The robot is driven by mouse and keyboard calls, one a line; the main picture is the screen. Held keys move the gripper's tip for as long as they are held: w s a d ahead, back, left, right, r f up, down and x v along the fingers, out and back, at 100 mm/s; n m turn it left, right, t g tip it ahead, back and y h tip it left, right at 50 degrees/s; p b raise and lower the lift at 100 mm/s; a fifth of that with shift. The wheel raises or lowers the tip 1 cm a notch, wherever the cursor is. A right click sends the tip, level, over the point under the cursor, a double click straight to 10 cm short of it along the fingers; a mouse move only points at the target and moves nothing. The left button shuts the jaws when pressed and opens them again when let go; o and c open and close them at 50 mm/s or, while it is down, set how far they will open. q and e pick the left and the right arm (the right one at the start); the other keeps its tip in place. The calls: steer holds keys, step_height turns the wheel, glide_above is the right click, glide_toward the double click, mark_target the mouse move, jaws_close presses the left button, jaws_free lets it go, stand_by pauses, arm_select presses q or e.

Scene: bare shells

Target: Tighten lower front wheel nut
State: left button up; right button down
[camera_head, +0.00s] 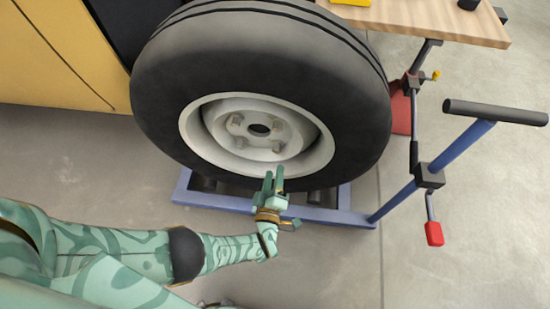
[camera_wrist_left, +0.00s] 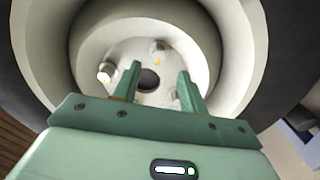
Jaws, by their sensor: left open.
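The wheel is a black tyre (camera_head: 350,110) on a pale rim (camera_head: 190,122) with a dark centre hole (camera_head: 260,129). Several wheel nuts sit around the hole, among them a lower right one (camera_head: 277,147) and a lower left one (camera_head: 240,142). My left gripper (camera_head: 274,174) is open and empty, in front of the lower part of the wheel. In the left wrist view its two fingers (camera_wrist_left: 158,76) point at the hub, on either side of the centre hole (camera_wrist_left: 148,80). One nut (camera_wrist_left: 105,73) is left of the fingers and another (camera_wrist_left: 158,58) is beyond them. My right gripper is not visible.
A blue wheel trolley (camera_head: 330,214) is under the tyre, with a raised handle bar (camera_head: 495,112) at right. A wooden bench (camera_head: 440,20) with a crank tool stands at upper right. A yellow body panel (camera_head: 60,60) is at left. The floor at lower right is clear.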

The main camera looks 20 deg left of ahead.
arm_select(q)
steer(key=v, duration=0.8)
steer(key=shift+s+p, duration=0.35)
steer(key=shift+p, duration=0.1)
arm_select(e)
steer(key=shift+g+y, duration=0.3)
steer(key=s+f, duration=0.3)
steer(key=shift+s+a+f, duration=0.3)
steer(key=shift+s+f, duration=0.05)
